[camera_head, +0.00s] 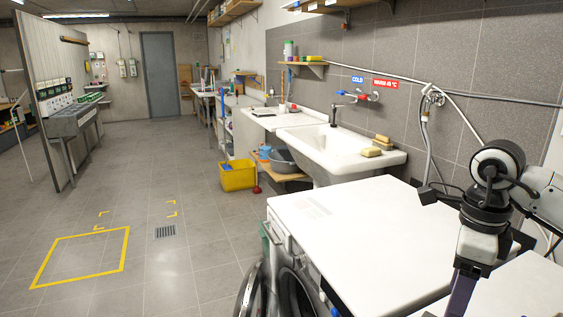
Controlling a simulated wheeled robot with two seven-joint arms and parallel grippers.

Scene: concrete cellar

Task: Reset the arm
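My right arm (490,195) comes in from the right edge, with black joints and white-grey links. It bends at a black joint and hangs down in front of the white machine tops. Its lower link runs down out of the bottom edge of the picture, so my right gripper is not visible. My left arm and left gripper are not in view.
A white front-loading washing machine (365,235), its round door open, stands close in front. A white sink (340,150), yellow bucket (238,176) and grey basin (283,161) are behind it. Floor at left, with a yellow taped square (127,243), is clear.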

